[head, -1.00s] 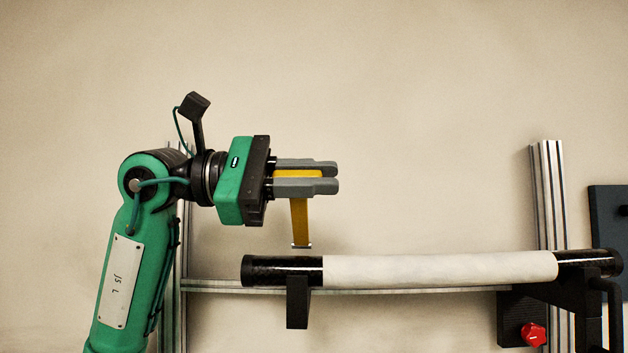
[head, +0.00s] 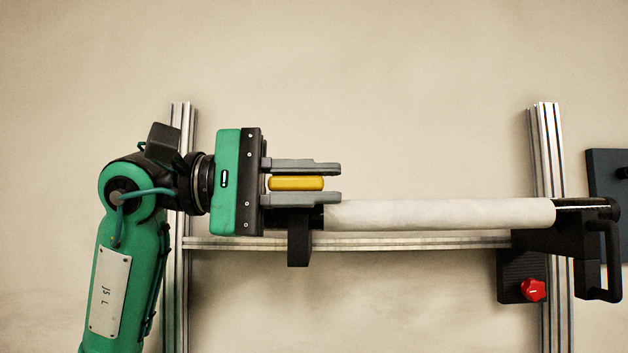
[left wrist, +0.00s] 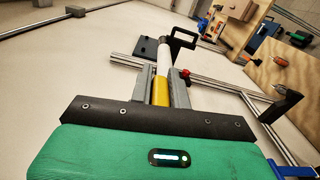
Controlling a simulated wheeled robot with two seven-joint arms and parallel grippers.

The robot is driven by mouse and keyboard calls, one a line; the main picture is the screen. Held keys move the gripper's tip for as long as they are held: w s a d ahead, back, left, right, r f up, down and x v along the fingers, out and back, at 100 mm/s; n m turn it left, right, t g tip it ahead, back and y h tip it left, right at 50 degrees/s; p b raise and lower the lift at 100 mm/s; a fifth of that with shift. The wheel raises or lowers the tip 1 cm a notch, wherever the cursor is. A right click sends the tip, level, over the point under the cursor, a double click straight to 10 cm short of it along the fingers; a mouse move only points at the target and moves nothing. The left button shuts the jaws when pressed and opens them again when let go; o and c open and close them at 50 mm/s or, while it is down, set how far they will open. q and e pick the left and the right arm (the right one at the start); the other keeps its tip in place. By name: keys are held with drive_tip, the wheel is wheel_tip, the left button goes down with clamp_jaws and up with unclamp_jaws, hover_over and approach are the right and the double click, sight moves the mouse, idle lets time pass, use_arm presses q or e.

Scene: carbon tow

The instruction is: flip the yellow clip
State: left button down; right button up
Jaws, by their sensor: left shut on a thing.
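My left gripper (head: 331,183) is shut on the yellow clip (head: 296,183). In the head view its two grey fingers lie one above the other, pointing right, with the clip as a short rounded bar between them. The clip also shows between the fingers in the left wrist view (left wrist: 160,119). The gripper is at the left end of a horizontal tube wrapped in white (head: 440,214), and the lower finger overlaps the tube's black end in the picture. I cannot tell whether clip or finger touches the tube. My right gripper is not in view.
A black bracket (head: 299,240) stands under the tube's left end. Metal uprights (head: 548,150) and a crossbar (head: 400,243) frame it. A red knob (head: 533,290) and a black handle (head: 610,260) are at the right. The space above the tube is clear.

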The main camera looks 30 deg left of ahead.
use_arm(q)
drive_tip(key=shift+f, duration=0.3)
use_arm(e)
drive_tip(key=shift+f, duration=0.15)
use_arm(q)
drive_tip(key=c, duration=1.6)
unclamp_jaws()
drive_tip(key=shift+o, duration=1.2)
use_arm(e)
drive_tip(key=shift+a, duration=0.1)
